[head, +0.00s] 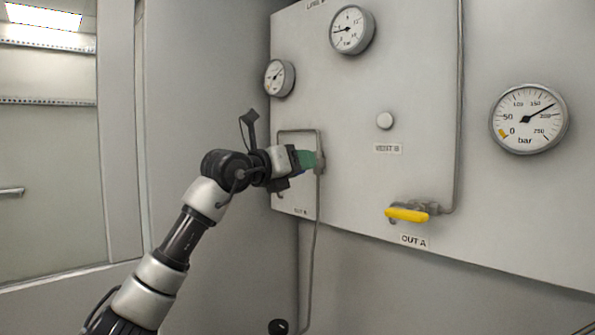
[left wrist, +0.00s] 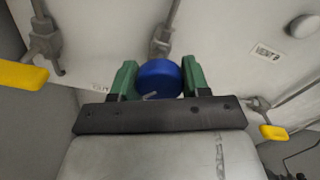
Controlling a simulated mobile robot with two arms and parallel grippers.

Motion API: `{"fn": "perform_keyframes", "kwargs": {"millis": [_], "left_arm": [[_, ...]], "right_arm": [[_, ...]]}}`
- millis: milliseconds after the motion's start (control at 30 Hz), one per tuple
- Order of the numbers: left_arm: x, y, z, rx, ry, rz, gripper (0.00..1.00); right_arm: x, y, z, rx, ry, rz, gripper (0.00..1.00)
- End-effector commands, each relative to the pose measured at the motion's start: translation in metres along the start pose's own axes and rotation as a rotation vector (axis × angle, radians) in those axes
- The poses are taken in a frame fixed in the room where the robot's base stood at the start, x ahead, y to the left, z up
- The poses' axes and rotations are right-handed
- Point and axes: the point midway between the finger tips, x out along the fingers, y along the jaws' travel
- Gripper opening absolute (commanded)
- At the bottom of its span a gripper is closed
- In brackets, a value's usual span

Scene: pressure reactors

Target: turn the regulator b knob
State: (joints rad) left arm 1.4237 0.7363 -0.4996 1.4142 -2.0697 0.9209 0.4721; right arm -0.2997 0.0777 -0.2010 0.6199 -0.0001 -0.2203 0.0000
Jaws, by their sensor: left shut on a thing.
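A round blue knob (left wrist: 160,76) with a small pale mark sits on the panel's pipework, between the two green fingers of my left gripper (left wrist: 157,82) in the left wrist view. The fingers are shut on it from both sides. In the head view my left gripper (head: 308,160) reaches the lower left part of the grey panel (head: 420,100), where a thin pipe runs up to it. The knob is mostly hidden there by the fingers and wrist. No label naming it is readable. My right gripper is not in view.
A yellow valve handle (head: 407,215) above the OUT A label sticks out to the right. Yellow handles (left wrist: 22,75) also show in the left wrist view. Left of my arm is open space.

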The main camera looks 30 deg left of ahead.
Motion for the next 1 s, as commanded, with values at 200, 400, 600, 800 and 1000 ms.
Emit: {"fn": "perform_keyframes", "kwargs": {"millis": [200, 400, 600, 800, 1000], "left_arm": [[0.000, 0.000, 0.000, -0.208, -0.003, -0.002, 0.23], [0.000, 0.001, 0.001, -0.397, -0.004, -0.001, 0.23], [0.000, 0.000, 0.001, -0.577, -0.003, -0.001, 0.23], [-0.001, 0.000, 0.001, -0.724, -0.004, -0.001, 0.23], [-0.001, 0.000, 0.001, -0.827, -0.004, -0.001, 0.23]], "right_arm": [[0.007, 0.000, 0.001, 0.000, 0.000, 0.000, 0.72], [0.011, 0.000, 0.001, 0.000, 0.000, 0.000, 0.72], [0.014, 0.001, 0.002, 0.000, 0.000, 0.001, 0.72], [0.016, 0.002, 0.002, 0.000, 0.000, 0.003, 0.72], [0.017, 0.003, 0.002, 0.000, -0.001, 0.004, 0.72]]}}
